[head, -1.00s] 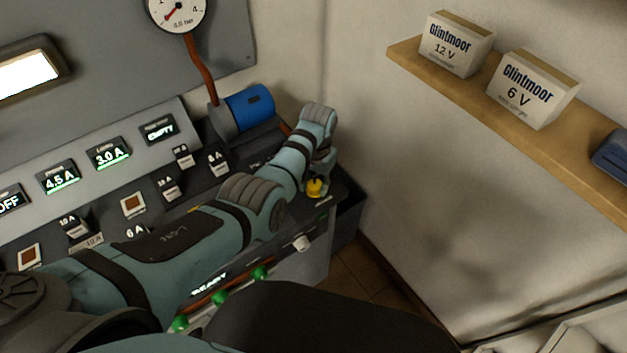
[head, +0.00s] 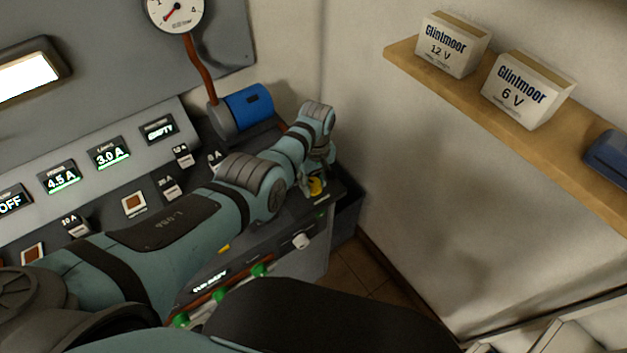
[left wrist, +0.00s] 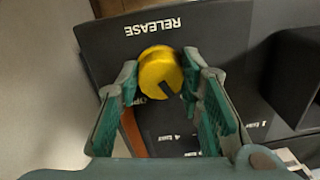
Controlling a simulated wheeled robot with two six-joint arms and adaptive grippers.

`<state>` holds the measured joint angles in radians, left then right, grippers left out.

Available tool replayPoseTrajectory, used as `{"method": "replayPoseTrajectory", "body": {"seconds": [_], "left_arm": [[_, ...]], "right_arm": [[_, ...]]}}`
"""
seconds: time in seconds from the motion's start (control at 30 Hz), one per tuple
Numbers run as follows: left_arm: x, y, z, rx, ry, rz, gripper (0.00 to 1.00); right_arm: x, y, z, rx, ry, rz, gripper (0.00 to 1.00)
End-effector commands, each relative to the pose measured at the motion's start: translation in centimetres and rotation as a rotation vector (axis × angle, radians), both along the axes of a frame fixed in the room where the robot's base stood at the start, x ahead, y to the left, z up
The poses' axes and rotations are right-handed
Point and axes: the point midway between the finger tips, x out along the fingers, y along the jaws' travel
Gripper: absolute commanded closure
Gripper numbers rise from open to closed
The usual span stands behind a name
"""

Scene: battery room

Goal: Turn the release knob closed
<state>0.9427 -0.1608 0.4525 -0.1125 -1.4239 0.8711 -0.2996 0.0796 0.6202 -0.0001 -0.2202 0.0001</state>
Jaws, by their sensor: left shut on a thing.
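The yellow release knob (left wrist: 158,68) sits on a dark panel under the word RELEASE, which appears upside down in the left wrist view. A dark mark on the knob points to the lower right there. My left gripper (left wrist: 160,80) is shut on the knob, with one teal-padded finger on each side. In the head view the knob (head: 316,187) shows at the right end of the console, partly covered by my left gripper (head: 320,178). Labels beside the knob are partly hidden by the fingers. My right gripper is not in view.
A shelf (head: 545,143) with boxes is on the right wall. A dark block (left wrist: 293,78) stands near the gripper.

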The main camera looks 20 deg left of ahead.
Motion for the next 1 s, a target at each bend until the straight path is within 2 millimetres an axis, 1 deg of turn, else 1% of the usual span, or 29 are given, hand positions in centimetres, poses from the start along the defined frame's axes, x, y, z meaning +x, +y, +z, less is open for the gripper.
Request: {"method": "replayPoseTrajectory", "body": {"seconds": [0.2, 0.4, 0.63, 1.0], "left_arm": [[0.13, 0.18, 0.05, 0.001, -0.004, 0.173, 0.94], [0.11, 0.24, 0.03, 0.003, -0.004, 0.288, 0.94], [0.1, 0.29, 0.01, 0.004, -0.004, 0.356, 0.94], [0.11, 0.33, 0.0, 0.004, -0.004, 0.372, 0.94]], "right_arm": [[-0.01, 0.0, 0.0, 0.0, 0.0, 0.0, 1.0], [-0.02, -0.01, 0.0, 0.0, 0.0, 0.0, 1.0], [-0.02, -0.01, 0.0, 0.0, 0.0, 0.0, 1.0], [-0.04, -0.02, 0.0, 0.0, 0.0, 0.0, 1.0]]}}
